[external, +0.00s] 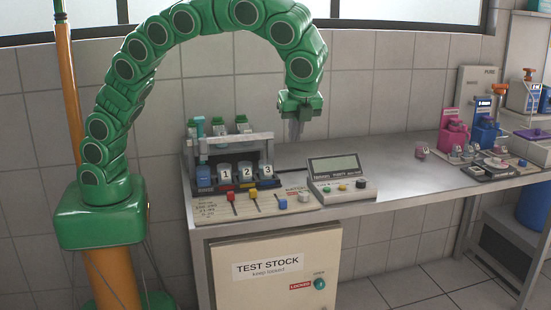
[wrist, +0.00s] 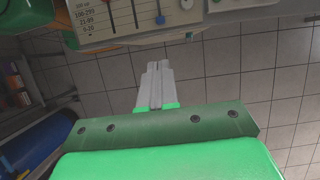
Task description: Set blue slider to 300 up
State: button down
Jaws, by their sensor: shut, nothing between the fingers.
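The blue slider (external: 283,202) is a small blue knob near the front edge of the control panel (external: 215,211), to the right of the red and yellow sliders. In the wrist view the blue slider (wrist: 160,19) sits at the low end of its dark slot, near the top of the picture. My gripper (external: 296,134) hangs pointing down above and behind the panel, well clear of the slider. Its fingers (wrist: 155,72) are shut side by side and empty.
The red slider (external: 231,196) and yellow slider (external: 253,195) stand left of the blue one; a white knob (external: 303,196) is to its right. The numbered rack (external: 230,140) rises behind the panel. A grey display box (external: 336,169) stands at the right.

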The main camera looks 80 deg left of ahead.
aim_at(283, 204)
notch_tip(283, 204, down, 13)
jog(key=shift+d, duration=0.2)
dwell(0.5)
jog(key=shift+a+f, duration=1.3)
jog(key=shift+f, duration=0.25)
jog(key=shift+a+f, duration=1.25)
jog(key=shift+f, duration=0.3)
jog(key=shift+a+f, duration=1.3)
jog(key=shift+f, duration=0.25)
